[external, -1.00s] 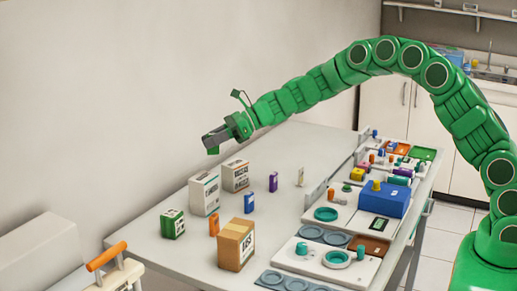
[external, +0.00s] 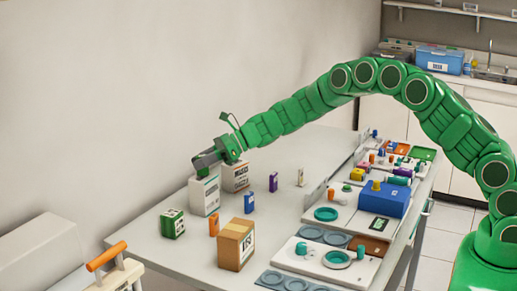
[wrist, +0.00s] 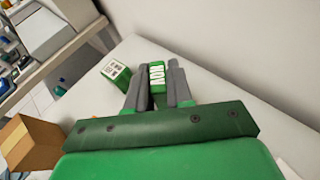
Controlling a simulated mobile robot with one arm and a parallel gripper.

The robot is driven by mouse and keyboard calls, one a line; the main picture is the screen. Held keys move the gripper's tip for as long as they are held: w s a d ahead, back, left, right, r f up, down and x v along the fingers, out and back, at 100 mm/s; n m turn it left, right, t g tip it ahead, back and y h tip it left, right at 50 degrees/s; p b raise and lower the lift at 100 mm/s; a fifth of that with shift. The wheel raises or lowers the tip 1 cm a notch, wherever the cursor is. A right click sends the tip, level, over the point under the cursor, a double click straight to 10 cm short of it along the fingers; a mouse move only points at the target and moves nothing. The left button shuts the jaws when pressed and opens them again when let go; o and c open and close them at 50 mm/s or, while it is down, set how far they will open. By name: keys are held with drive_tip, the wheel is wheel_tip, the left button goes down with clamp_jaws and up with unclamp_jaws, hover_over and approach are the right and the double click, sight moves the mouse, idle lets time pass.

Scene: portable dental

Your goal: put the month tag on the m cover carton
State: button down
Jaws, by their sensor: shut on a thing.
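The month tag (wrist: 157,75) is a small green block with a white face that reads NOV. My gripper (wrist: 157,88) is shut on it, with one grey finger on each side. In the external view my gripper (external: 203,163) is just above a tall white carton (external: 204,194); I cannot tell whether the tag touches it. A second white carton (external: 235,175) stands behind it to the right. A green-and-white carton (external: 173,223) stands at the front left and shows left of the fingers in the wrist view (wrist: 116,70). The labels are too small to tell which is the m cover carton.
A brown box (external: 236,245), an orange block (external: 213,225), a blue block (external: 249,203) and a purple block (external: 273,182) stand on the table (external: 150,258). Trays with several small parts fill the right side. A wall lies behind the table.

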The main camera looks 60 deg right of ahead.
drive_tip(key=shift+f, duration=0.3)
drive_tip(key=c, duration=1)
unclamp_jaws()
drive_tip(key=shift+r, duration=0.1)
